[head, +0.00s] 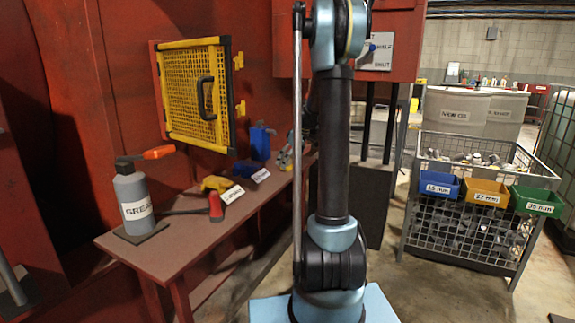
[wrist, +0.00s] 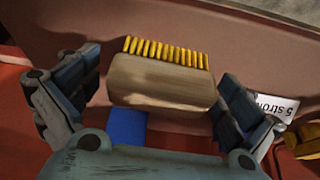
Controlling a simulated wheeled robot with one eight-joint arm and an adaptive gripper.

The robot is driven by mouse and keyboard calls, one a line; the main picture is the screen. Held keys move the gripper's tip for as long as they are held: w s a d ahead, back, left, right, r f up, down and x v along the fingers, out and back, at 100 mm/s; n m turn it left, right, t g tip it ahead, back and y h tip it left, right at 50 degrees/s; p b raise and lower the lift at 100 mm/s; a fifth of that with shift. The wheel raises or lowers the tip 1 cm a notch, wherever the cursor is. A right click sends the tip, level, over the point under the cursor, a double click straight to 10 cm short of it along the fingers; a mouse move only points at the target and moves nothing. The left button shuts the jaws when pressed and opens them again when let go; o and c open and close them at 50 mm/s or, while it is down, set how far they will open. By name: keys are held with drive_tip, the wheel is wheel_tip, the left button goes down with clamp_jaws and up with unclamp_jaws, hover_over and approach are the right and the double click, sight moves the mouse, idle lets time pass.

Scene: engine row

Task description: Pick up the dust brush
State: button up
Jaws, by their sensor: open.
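The dust brush (wrist: 160,82) shows in the wrist view as a pale wooden block with a row of yellow bristles along its upper edge. My gripper (wrist: 162,84) is open, with one finger on each side of the brush. A narrow gap shows at the left finger; at the right finger I cannot tell gap from contact. In the head view I cannot make out the brush, and my arm blocks part of the bench's far end.
The reddish bench (head: 160,247) holds a grey grease bottle (head: 133,197), a red-handled tool (head: 215,207), and yellow (head: 216,184) and blue (head: 260,141) items with labels. A yellow mesh panel (head: 183,92) is above. A wire cage (head: 470,240) with coloured bins stands right.

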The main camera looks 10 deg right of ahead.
drive_tip(key=shift+f, duration=0.1)
drive_tip(key=shift+c, duration=0.2)
drive_tip(key=c, duration=1.1)
wheel_tip(320, 180, up, 10)
drive_tip(key=shift+r, duration=0.1)
